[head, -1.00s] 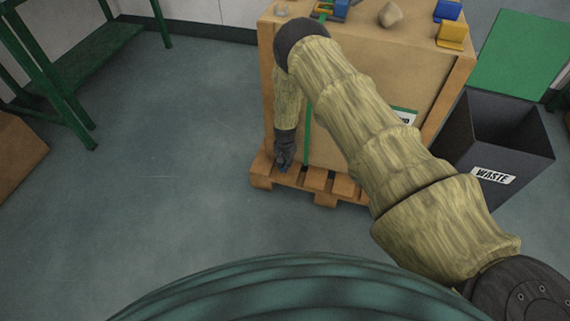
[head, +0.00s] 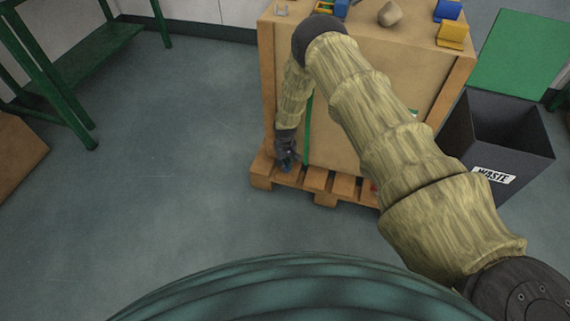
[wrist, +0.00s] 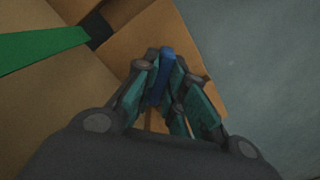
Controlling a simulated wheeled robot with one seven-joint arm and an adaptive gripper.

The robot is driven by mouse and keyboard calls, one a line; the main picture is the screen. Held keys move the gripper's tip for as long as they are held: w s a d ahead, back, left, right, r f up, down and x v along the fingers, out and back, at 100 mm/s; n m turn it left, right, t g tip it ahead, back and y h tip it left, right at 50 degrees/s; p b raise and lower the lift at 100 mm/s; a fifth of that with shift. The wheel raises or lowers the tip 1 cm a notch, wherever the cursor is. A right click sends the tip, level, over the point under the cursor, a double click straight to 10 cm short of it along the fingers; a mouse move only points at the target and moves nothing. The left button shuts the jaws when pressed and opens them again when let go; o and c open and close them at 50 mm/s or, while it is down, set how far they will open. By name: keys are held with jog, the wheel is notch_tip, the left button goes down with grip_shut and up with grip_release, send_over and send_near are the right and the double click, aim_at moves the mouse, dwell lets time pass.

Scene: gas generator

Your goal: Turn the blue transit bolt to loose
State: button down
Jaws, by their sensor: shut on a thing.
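The blue transit bolt (wrist: 167,66) shows in the wrist view as a short blue bar between my fingertips, over the wooden pallet. My gripper (wrist: 160,80) is shut on it, with a finger on each side. In the head view my gripper (head: 286,163) points down at the pallet's left front corner, and only a trace of blue shows at its tips. The fingers hide much of the bolt, and its turn position cannot be told.
A large crate (head: 345,130) with a green strap (head: 308,135) stands on the pallet (head: 318,181), close beside my forearm. Small blue and yellow parts lie on its top. A waste bin (head: 500,145) stands at right.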

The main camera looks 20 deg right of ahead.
jog(key=n, duration=0.5)
jog(key=shift+n, duration=0.3)
jog(key=shift+n+b, duration=0.4)
jog(key=shift+n, duration=1.7)
jog(key=c, duration=1.5)
grip_release()
notch_tip(320, 180, up, 12)
